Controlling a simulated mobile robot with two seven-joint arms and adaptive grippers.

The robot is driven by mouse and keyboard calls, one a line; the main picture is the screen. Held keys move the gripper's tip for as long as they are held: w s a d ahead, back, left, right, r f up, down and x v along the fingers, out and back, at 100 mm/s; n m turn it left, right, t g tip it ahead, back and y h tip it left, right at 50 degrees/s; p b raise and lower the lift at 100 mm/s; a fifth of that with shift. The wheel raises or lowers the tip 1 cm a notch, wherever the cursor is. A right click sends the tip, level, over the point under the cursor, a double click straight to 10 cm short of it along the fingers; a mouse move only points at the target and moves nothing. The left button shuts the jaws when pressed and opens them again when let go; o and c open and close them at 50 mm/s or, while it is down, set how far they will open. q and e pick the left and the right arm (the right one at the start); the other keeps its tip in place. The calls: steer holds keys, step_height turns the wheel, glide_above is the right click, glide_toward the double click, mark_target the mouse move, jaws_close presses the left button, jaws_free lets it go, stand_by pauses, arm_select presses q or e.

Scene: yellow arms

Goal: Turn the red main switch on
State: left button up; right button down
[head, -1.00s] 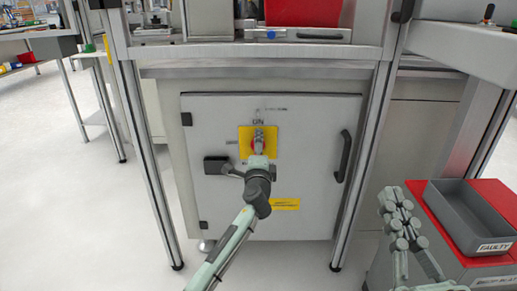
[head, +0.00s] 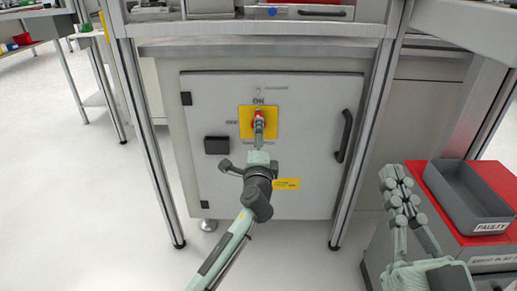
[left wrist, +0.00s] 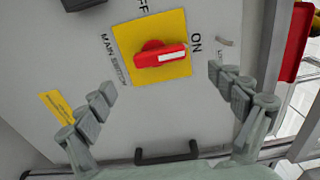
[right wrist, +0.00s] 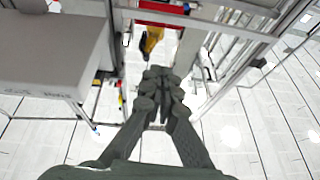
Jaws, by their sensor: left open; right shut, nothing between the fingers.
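The red main switch (head: 260,118) is on a yellow plate (head: 244,125) on the grey cabinet door. In the left wrist view, the red handle (left wrist: 160,54) has a white mark on its end that points at the word ON. In the head view the handle stands upright under ON. My left gripper (left wrist: 160,80) is open, with a finger on each side of the plate's lower part. It is apart from the handle and holds nothing. My right gripper (right wrist: 158,75) is shut and empty, far from the switch; it shows at the right of the head view (head: 390,175).
The cabinet door (head: 310,120) has a black handle (head: 343,147) at its right and a dark latch block (head: 216,145). Metal frame posts (head: 374,130) stand on both sides. A grey FAULTY tray (head: 470,210) on a red-topped box is at the right. The floor at left is clear.

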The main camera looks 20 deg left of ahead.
arm_select(q)
steer(key=v, duration=0.5)
